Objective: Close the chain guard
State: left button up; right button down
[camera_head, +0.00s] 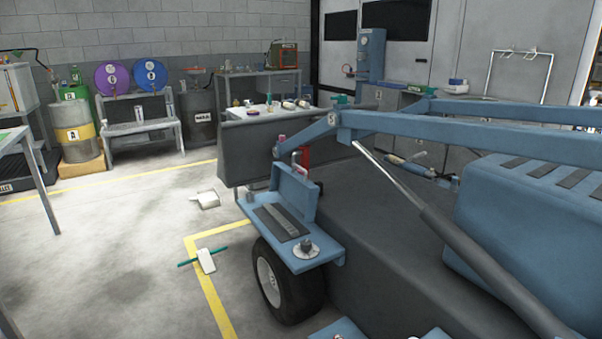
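A blue and dark grey wheeled machine (390,245) fills the right half of the head view. No part is marked as the chain guard, and I cannot tell for sure which part it is. A small blue plate (293,190) stands upright at the inner back of the blue fender shelf (315,262), above the black tire (288,290). The shelf carries a dark ribbed pad (280,222) and a round metal fitting (306,249).
A dustpan-like white item (206,199) and a white and green brush-like tool (206,260) lie on the floor left of the wheel. Blue lift arms (420,127) and a dark cylinder (470,250) cross above the machine. The left floor is mostly clear.

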aim_at(302, 193)
jog(key=i+j+u, duration=0.1)
jog(key=i+j, duration=0.2)
jog(key=i, duration=0.15)
jog(key=i+j+u, duration=0.1)
jog(key=i+j, duration=0.15)
jog(key=i, duration=0.2)
